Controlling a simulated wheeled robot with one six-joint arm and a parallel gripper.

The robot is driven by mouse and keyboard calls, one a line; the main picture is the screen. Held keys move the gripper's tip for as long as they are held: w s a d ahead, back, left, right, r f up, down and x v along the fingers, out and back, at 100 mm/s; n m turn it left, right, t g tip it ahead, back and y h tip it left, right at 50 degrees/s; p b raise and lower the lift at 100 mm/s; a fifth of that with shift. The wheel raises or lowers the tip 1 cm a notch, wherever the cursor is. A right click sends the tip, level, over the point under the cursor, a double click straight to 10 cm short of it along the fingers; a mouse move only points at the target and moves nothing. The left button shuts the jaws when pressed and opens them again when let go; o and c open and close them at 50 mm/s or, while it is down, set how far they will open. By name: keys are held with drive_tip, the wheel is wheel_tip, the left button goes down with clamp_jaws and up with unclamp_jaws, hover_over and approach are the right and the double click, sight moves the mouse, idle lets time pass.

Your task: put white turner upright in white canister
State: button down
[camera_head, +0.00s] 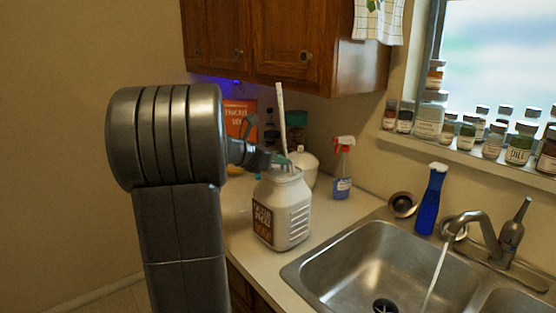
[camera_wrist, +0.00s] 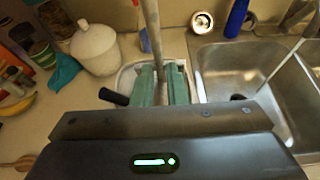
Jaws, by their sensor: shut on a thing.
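The white canister (camera_head: 285,215) is a squat jar with a dark printed label, standing on the counter left of the sink. The white turner (camera_head: 281,105) is upright, its long pale shaft rising above the canister mouth. My gripper (camera_head: 280,161) is shut on the turner just above the canister. In the wrist view, the green fingers (camera_wrist: 163,84) clasp the shaft (camera_wrist: 152,30) over the canister's rim (camera_wrist: 124,76). The turner's lower end is hidden by the fingers and canister, so I cannot tell how deep it reaches.
A white lidded pot (camera_head: 303,166) and a spray bottle (camera_head: 343,170) stand behind the canister. A blue bottle (camera_head: 431,200) stands by the steel sink (camera_head: 355,250), where water runs. A black handle-like piece (camera_wrist: 113,97) lies near the canister rim.

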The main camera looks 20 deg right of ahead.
drive_tip(key=c, duration=1.4)
unclamp_jaws()
drive_tip(key=shift+r, duration=0.1)
drive_tip(key=shift+o, duration=0.2)
drive_tip(key=v, duration=1.3)
drive_tip(key=shift+a+b, duration=0.35)
drive_tip(key=shift+s+r, duration=0.15)
drive_tip(key=x, duration=0.4)
drive_tip(key=p+x, duration=0.1)
drive_tip(key=x, duration=0.4)
drive_tip(key=r+x, duration=0.1)
drive_tip(key=x, duration=0.3)
drive_tip(key=shift+w+d+f+p, duration=0.2)
drive_tip(key=shift+w+d+p, duration=0.1)
drive_tip(key=shift+d, duration=0.15)
drive_tip(key=shift+s+a+r, duration=0.1)
drive_tip(key=shift+s+r, duration=0.05)
drive_tip(key=shift+r, duration=0.15)
